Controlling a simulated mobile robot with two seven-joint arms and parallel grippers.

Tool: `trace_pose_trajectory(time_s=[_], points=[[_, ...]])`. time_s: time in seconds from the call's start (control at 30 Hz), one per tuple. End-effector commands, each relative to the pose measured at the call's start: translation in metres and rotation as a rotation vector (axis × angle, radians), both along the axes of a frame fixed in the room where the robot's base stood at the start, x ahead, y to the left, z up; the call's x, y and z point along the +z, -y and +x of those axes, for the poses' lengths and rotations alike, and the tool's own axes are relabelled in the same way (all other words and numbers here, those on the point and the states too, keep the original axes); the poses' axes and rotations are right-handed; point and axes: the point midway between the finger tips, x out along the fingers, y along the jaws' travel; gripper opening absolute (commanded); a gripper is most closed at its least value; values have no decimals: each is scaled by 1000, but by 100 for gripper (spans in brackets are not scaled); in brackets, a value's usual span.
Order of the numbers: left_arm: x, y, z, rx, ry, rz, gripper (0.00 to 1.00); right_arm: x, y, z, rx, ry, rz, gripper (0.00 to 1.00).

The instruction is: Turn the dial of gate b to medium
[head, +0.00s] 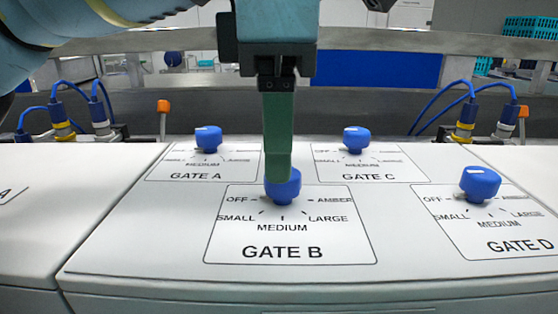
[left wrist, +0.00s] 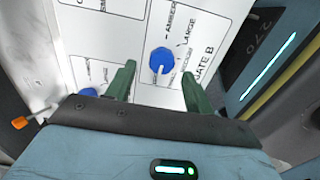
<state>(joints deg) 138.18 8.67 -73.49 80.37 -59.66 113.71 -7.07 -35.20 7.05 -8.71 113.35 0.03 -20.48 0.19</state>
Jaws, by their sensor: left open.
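The blue dial of gate B (head: 284,187) stands on the white panel above its printed scale of OFF, SMALL, MEDIUM, LARGE and AMBER. The same dial (left wrist: 162,60) shows in the left wrist view, with a small pale mark on it; I cannot read its setting surely. My left gripper (head: 277,178) comes down from above, its green fingers partly hiding the dial in the head view. In the left wrist view it is open (left wrist: 158,69), with the dial seen between its fingertips. I cannot tell whether they touch it. My right gripper is not seen.
Other blue dials stand close by: gate A (head: 208,139) behind left, gate C (head: 356,138) behind right and gate D (head: 480,183) to the right. Blue cables and orange-topped posts (head: 163,106) line the back. The panel in front of gate B is clear.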

Motion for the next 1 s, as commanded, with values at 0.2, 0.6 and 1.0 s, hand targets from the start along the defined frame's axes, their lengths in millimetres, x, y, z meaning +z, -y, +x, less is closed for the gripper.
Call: trace_pose_trajectory(time_s=[0.2,0.6,1.0], points=[[-22,0,-1,-1,3,0,53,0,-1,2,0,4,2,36],[-27,0,-1,0,3,-1,49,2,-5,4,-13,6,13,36],[-27,0,-1,1,3,-1,8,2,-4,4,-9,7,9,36]])
